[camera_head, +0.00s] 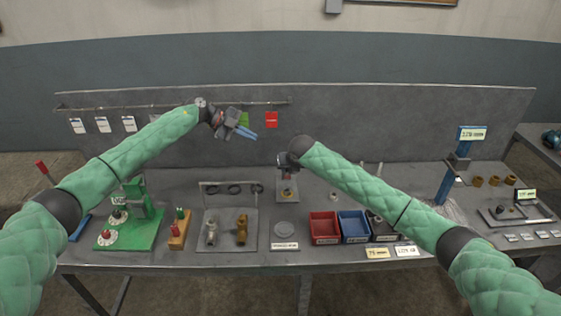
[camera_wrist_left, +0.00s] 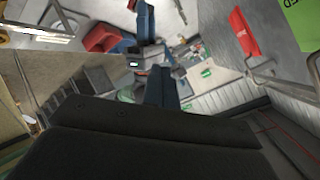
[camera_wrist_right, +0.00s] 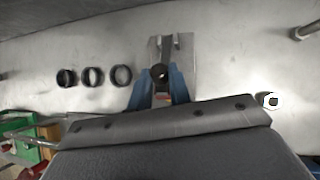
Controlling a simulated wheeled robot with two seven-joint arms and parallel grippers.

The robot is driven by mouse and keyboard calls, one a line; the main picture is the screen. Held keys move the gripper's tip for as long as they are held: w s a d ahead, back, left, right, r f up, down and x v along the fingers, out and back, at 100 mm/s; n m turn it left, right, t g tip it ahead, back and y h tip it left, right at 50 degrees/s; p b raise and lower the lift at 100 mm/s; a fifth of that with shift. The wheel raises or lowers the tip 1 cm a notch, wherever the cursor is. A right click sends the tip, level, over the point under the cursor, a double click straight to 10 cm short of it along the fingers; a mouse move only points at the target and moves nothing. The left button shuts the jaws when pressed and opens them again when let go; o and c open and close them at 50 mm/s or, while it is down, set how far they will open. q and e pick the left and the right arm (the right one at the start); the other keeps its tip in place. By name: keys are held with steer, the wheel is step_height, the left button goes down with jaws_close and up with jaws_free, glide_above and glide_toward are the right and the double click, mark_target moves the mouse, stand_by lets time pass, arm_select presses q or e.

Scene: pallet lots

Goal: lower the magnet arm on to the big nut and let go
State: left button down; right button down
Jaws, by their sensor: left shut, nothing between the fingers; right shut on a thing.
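My right gripper (camera_wrist_right: 160,88) is shut on a dark round piece (camera_wrist_right: 160,73), which looks like the end of the magnet arm. A grey plate (camera_wrist_right: 186,62) lies beyond it. In the head view the same plate (camera_head: 287,197) bears a small brassy piece (camera_head: 287,191), perhaps the big nut, below my right wrist. My right arm hides the right fingers there, so I cannot tell whether the magnet arm touches the nut. My left gripper (camera_head: 252,135) is shut and empty, raised in front of the back panel; its blue fingers show in the left wrist view (camera_wrist_left: 160,88).
Left on the bench (camera_head: 275,260) are a green stand (camera_head: 130,236) and a grey board (camera_head: 229,243) with brass fittings and dark rings. A red bin (camera_head: 323,225) and a blue bin (camera_head: 353,227) stand under my right arm. A blue post (camera_head: 445,182) is farther right.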

arm_select(q)
steer(key=w+d+f+n+g+h, duration=0.1)
steer(key=w+f+n+g+h, duration=0.15)
steer(key=f+n, duration=1.05)
steer(key=d+n, duration=0.2)
steer(key=d, duration=0.8)
steer(key=shift+s+r+t+h, duration=0.2)
steer(key=shift+s+t+h, duration=0.15)
steer(key=shift+t+h, duration=0.1)
